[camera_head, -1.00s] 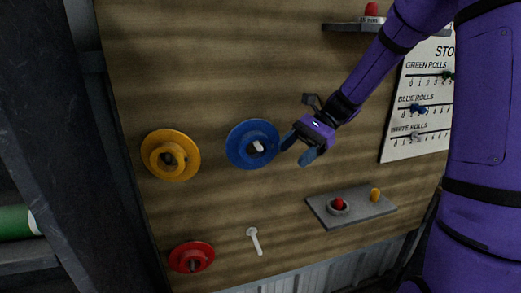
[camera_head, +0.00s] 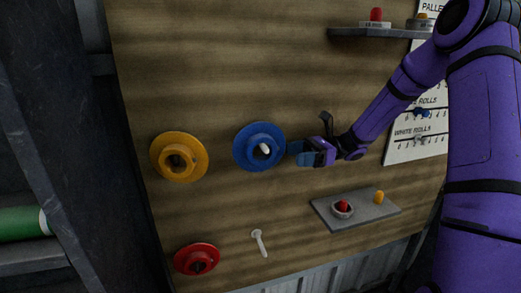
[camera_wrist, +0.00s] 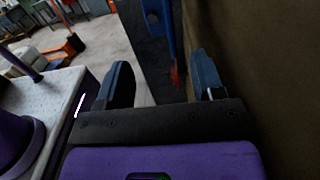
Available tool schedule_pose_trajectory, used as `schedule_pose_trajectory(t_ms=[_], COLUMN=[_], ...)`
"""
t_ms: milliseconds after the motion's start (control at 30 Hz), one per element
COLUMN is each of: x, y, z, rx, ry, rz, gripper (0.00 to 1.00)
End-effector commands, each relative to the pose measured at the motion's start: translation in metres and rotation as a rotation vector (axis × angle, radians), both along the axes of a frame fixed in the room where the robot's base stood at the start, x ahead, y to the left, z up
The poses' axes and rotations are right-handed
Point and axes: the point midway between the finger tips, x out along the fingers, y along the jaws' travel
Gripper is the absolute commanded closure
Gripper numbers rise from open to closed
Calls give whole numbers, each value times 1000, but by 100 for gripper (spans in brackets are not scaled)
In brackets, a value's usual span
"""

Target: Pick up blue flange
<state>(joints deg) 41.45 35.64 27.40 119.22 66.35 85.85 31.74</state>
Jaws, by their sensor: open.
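The blue flange (camera_head: 244,150) hangs on a pale peg on the wooden board, with the peg tip showing through its hub. My gripper (camera_head: 294,151) is just right of the flange, its fingers pointing left at it. In the wrist view the gripper (camera_wrist: 163,76) has its two fingers well apart with nothing between them. There the blue flange (camera_wrist: 165,32) shows nearly edge-on beyond the fingers, partly cut off by the top edge. I cannot tell the exact gap between fingertips and flange.
A yellow flange (camera_head: 162,168) hangs left of the blue one and a red flange (camera_head: 183,262) hangs low left. An empty white peg (camera_head: 259,243) sticks out below. A grey shelf (camera_head: 365,217) with a red and a yellow button is at lower right.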

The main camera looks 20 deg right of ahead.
Motion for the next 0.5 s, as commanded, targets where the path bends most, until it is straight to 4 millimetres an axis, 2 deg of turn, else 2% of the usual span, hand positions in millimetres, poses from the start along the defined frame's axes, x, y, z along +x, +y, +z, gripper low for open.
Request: schedule_pose_trajectory(t_ms=[100,333,500], x=[0,1,3], y=[17,31,54], z=[0,0,-2], rx=[0,0,0], ry=[1,1,1], rz=[3,2,4], gripper=[38,38,38])
